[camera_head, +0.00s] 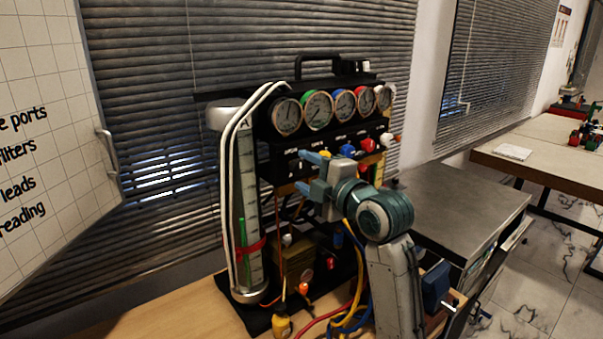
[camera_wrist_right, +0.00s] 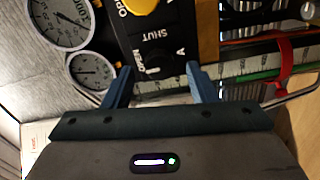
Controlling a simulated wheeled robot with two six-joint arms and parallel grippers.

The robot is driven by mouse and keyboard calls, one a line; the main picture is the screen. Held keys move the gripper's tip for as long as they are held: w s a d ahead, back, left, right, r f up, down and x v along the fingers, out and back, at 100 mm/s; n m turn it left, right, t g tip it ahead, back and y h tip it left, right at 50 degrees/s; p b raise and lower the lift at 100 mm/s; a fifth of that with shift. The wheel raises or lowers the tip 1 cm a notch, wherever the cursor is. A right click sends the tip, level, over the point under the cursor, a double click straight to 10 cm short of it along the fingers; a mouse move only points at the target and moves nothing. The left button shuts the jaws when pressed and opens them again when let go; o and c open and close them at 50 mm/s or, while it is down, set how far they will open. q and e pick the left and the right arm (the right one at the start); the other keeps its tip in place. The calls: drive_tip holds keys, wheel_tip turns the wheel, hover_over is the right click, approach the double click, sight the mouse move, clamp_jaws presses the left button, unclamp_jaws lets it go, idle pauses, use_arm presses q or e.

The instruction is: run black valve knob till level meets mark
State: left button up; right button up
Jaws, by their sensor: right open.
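The gauge rig's clear level tube (camera_head: 250,190) stands at the left of the rig with a scale. Green liquid (camera_head: 243,232) shows in it, its top appearing a little above the red band (camera_head: 248,249) around the tube. The green (camera_wrist_right: 255,76) and the red band (camera_wrist_right: 285,62) also show in the right wrist view. My right gripper (camera_head: 308,172) is open in front of the valve panel's left end. In the wrist view its fingers (camera_wrist_right: 162,85) straddle the dark area by the SHUT and OPEN lettering. The black knob is hard to make out against the black panel (camera_wrist_right: 165,40).
Several round gauges (camera_head: 319,110) sit above the panel. Blue (camera_head: 347,150) and red (camera_head: 368,145) knobs are right of my gripper. Hoses and a yellow fitting (camera_head: 281,326) crowd the lower front. A grey cabinet (camera_head: 460,210) stands at right.

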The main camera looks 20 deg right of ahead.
use_arm(q)
drive_tip(key=shift+w+f+b, duration=0.3)
drive_tip(key=shift+f+b, duration=0.2)
drive_tip(key=shift+f, duration=0.05)
drive_tip(key=shift+w+f+b, duration=0.25)
drive_tip(key=shift+f+b, duration=0.2)
drive_tip(key=shift+f, duration=0.05)
use_arm(e)
drive_tip(key=v, duration=0.8)
drive_tip(key=shift+s, duration=0.35)
use_arm(q)
drive_tip(key=shift+s, duration=0.35)
use_arm(e)
drive_tip(key=shift+d, duration=0.15)
use_arm(q)
drive_tip(key=shift+w, duration=0.15)
idle(5.2)
